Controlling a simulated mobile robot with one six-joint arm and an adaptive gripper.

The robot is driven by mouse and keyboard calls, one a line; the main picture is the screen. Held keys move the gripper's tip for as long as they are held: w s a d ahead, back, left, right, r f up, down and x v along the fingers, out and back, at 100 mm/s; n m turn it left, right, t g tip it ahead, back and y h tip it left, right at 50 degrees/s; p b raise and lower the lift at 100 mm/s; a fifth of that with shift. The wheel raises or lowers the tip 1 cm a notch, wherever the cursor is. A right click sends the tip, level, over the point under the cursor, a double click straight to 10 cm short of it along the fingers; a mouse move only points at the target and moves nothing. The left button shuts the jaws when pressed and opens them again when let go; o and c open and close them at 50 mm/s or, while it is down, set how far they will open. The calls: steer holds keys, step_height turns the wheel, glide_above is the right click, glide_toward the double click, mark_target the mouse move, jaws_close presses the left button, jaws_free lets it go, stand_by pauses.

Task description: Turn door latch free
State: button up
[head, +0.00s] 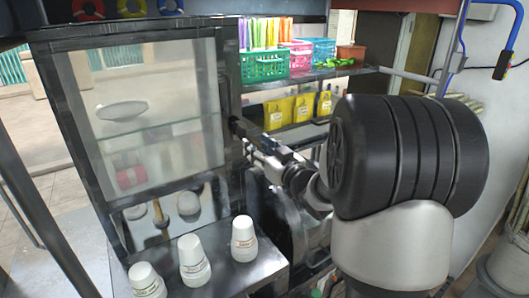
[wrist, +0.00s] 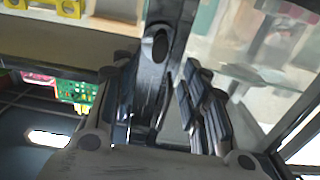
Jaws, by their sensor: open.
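The glazed door (head: 150,125) in a dark frame stands at the left of the head view; its glass also shows at the right of the wrist view (wrist: 255,70). The dark metal latch (wrist: 150,85) is on the door's upright frame, with a black oval part near its top. My gripper (head: 247,134) reaches to the frame's right edge at latch height. In the wrist view my gripper (wrist: 160,88) is open, one finger on each side of the latch. I cannot tell whether either finger touches it. In the head view my gripper mostly hides the latch.
White cups (head: 194,260) stand on the metal ledge (head: 262,268) below the door. Shelves to the right hold a green basket (head: 264,66), a pink basket (head: 299,60) and yellow packets (head: 303,107). A dish (head: 122,110) sits behind the glass.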

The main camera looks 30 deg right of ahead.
steer(key=s, duration=0.3)
steer(key=shift+s, duration=0.2)
stand_by(0.3)
steer(key=s+a+f+g, duration=0.3)
steer(key=s+a, duration=0.3)
steer(key=s, duration=0.4)
steer(key=s+a+f+g+b, duration=0.1)
steer(key=s+a+f+g, duration=0.2)
steer(key=s+a+g, duration=0.3)
steer(key=s+a+f+g+b, duration=0.1)
steer(key=s+a+f+g, duration=0.2)
steer(key=s+a, duration=0.4)
steer(key=s+g, duration=0.1)
steer(key=s, duration=0.7)
steer(key=shift+s+a+f+h, duration=0.15)
steer(key=shift+s+a+h, duration=0.15)
steer(key=shift+s+a, duration=0.1)
steer(key=shift+w, duration=0.1)
